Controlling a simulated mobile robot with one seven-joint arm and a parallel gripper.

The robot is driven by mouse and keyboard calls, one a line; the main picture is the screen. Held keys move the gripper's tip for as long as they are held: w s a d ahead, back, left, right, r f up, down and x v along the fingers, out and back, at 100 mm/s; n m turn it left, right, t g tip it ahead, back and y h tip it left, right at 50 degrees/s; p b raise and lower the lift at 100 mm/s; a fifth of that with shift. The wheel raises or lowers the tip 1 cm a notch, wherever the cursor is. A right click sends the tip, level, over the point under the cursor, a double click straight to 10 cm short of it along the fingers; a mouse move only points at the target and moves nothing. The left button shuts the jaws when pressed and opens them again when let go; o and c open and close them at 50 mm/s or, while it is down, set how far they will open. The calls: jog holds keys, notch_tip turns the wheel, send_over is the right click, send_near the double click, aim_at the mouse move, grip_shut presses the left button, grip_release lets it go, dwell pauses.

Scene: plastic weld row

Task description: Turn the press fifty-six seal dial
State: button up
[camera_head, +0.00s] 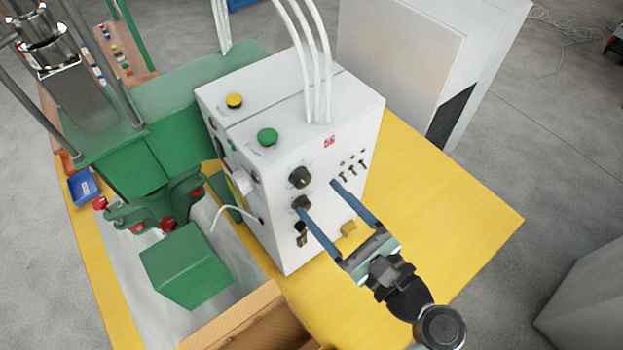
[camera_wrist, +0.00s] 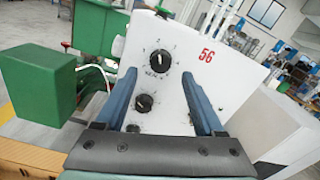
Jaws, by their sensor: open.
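The white control box (camera_head: 325,150) carries a red "56" on its front face, which also shows in the wrist view (camera_wrist: 206,55). Two black dials are on that face. The larger upper dial (camera_head: 300,177) has scale marks around it and appears between my fingertips in the wrist view (camera_wrist: 160,60). The smaller lower dial (camera_wrist: 143,102) appears between my fingers, nearer the left one. The lettering is too small to tell which is the seal dial. My gripper (camera_head: 318,195) is open and empty, its blue fingers pointing at the face. Contact with either dial cannot be told.
Several small toggle switches (camera_head: 352,168) sit right of the dials. A green block (camera_head: 187,265) and the green press (camera_head: 150,130) stand to the left. A wooden box (camera_head: 235,318) is at the front. The yellow table (camera_head: 450,215) is clear on the right.

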aim_at(305, 183)
jog(key=shift+p+x, duration=0.4)
jog(key=shift+x, duration=1.6)
grip_shut()
